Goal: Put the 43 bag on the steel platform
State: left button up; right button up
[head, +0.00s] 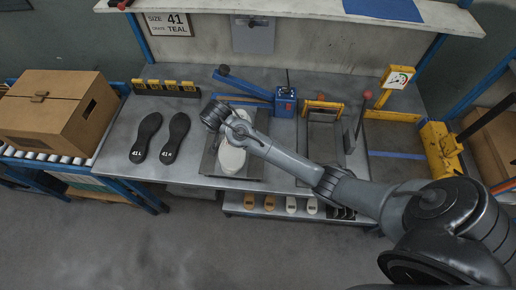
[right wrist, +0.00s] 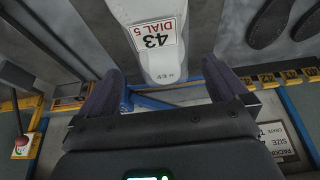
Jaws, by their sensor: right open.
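A white foot-shaped piece (head: 231,155) lies on a dark steel plate (head: 252,178) in the middle of the bench, partly hidden by my right arm. In the right wrist view the white piece (right wrist: 150,15) carries a label reading "43 DIAL 5". I cannot tell whether it is the 43 bag; no other thing marked 43 shows. My right gripper (right wrist: 160,84) is open, its two fingers apart on either side of the white piece's near end, with nothing gripped. In the head view its fingers are hidden by the wrist. My left gripper is not in view.
Two black soles (head: 162,138) marked 41 lie left of the plate. A cardboard box (head: 50,112) sits on rollers at far left. A blue lever device (head: 285,102), a framed station (head: 322,140) and a yellow gauge stand (head: 396,78) stand right. Small pieces fill a lower shelf (head: 235,208).

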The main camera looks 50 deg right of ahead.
jog(key=s+a+f+n, duration=0.1)
jog(key=s, duration=0.1)
jog(key=s+a+f+n, duration=0.1)
jog(key=s, duration=0.1)
jog(key=s+a+f+n+y, duration=0.1)
jog(key=s+a+f, duration=0.1)
jog(key=shift+s+a+n, duration=0.1)
jog(key=shift+s+n, duration=0.2)
jog(key=s+a+n+y, duration=0.1)
jog(key=s+a+n, duration=0.1)
jog(key=s, duration=0.5)
jog(key=s+a+r+n+y, duration=0.1)
jog(key=s+a+n, duration=0.1)
jog(key=s+n, duration=0.2)
jog(key=s+a+n+t, duration=0.1)
jog(key=s+a+n, duration=0.1)
jog(key=s, duration=0.8)
jog(key=shift+s+a+r+n+y, duration=0.25)
jog(key=shift+n+y, duration=0.15)
jog(key=shift+n, duration=0.4)
notch_tip(320, 180, up, 18)
jog(key=p, duration=1.8)
jog(key=shift+f, duration=0.1)
